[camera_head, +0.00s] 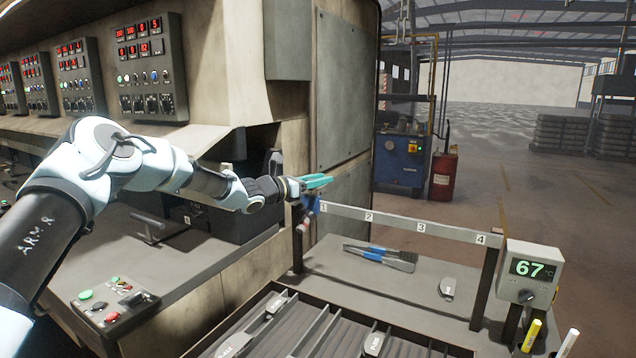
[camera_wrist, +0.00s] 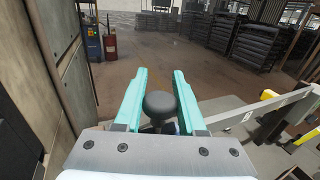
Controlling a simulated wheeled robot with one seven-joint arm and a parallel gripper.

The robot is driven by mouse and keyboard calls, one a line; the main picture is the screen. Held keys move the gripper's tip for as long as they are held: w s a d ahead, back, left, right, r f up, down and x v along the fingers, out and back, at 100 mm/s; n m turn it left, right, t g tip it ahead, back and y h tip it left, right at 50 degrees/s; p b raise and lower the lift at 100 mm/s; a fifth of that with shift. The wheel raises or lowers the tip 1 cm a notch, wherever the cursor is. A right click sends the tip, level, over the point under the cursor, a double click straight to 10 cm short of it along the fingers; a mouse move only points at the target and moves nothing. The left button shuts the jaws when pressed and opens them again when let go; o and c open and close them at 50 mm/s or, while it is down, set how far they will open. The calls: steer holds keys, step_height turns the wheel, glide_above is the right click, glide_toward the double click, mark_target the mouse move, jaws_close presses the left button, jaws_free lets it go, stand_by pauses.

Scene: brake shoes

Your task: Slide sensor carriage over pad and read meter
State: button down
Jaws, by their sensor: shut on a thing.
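My gripper (camera_head: 318,181) has teal fingers and is at the left end of the rail (camera_head: 395,224), by mark 1. It is shut on the dark round knob (camera_wrist: 160,103) of the sensor carriage, between the fingers in the wrist view (camera_wrist: 157,80). The blue sensor carriage (camera_head: 311,207) shows just below the fingers in the head view, partly hidden by them. The meter (camera_head: 529,276) at the rail's right end shows 67 °C in green digits.
Blue-handled tongs (camera_head: 380,257) lie on the bench under the rail. A slotted rack (camera_head: 310,330) with several pads is in front. Two marker-like sticks, one yellow (camera_head: 531,336), stand below the meter. A machine cabinet (camera_head: 343,90) rises close behind my gripper. The rail right of the carriage is clear.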

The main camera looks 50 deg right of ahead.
steer(key=s+d+b, duration=0.3)
steer(key=s+b, duration=0.9)
steer(key=b, duration=0.1)
steer(key=shift+s+d+r+b, duration=0.15)
steer(key=shift+s+d+b, duration=0.05)
steer(key=shift+s+b, duration=0.15)
steer(key=c, duration=0.5)
jaws_free()
steer(key=a+b, duration=0.1)
steer(key=a, duration=0.2)
steer(key=w+a+b, duration=0.1)
steer(key=a, duration=0.3)
steer(key=a+b, duration=0.1)
steer(key=a, duration=0.2)
steer(key=shift+w+a+b, duration=0.2)
steer(key=shift+a+b, duration=0.1)
steer(key=shift+a, duration=0.1)
